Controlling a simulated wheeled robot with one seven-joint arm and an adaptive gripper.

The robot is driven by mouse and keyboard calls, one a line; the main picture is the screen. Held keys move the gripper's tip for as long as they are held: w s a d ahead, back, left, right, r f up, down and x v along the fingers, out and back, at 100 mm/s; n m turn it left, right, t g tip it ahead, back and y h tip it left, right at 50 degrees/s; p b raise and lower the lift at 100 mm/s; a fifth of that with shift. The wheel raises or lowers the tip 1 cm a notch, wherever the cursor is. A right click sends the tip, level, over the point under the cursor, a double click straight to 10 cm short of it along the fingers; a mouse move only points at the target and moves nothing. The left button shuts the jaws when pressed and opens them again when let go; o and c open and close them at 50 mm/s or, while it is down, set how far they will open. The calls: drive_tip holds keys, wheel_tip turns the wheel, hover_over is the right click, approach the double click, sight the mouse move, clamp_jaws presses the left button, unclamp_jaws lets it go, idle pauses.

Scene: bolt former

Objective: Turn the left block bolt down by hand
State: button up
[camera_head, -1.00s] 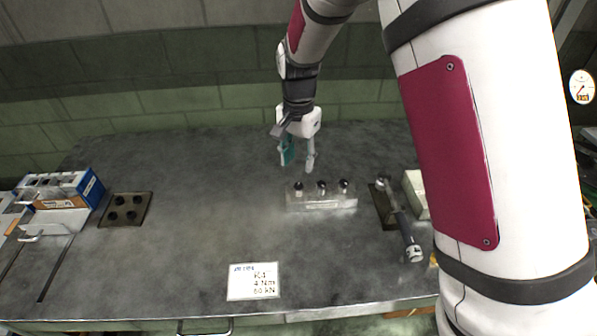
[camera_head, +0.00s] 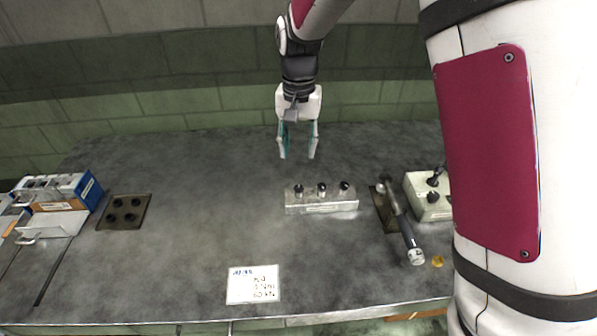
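The metal block (camera_head: 321,206) stands on the grey bench with three dark-headed bolts in a row along its top. The left block bolt (camera_head: 299,190) is at the block's left end. The middle bolt (camera_head: 321,189) and the right bolt (camera_head: 344,187) stand beside it. My gripper (camera_head: 297,157) points down above and behind the left bolt in the picture, apart from it. Its two fingers are spread with nothing between them. How far the bolts are screwed in is too small to tell.
A torque wrench (camera_head: 402,222) lies right of the block, next to a pale box with dark knobs (camera_head: 430,204). A white card (camera_head: 253,284) lies at the front. A dark plate with holes (camera_head: 124,212) and a blue box (camera_head: 88,188) are at left. The bench between is clear.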

sight(299, 188)
wheel_tip(299, 188, down, 12)
drive_tip(key=n+b, duration=0.3)
drive_tip(key=n, duration=2.8)
drive_tip(key=shift+f+n+b, duration=0.15)
drive_tip(key=shift+n+b, duration=0.15)
drive_tip(key=shift+n, duration=0.1)
clamp_jaws()
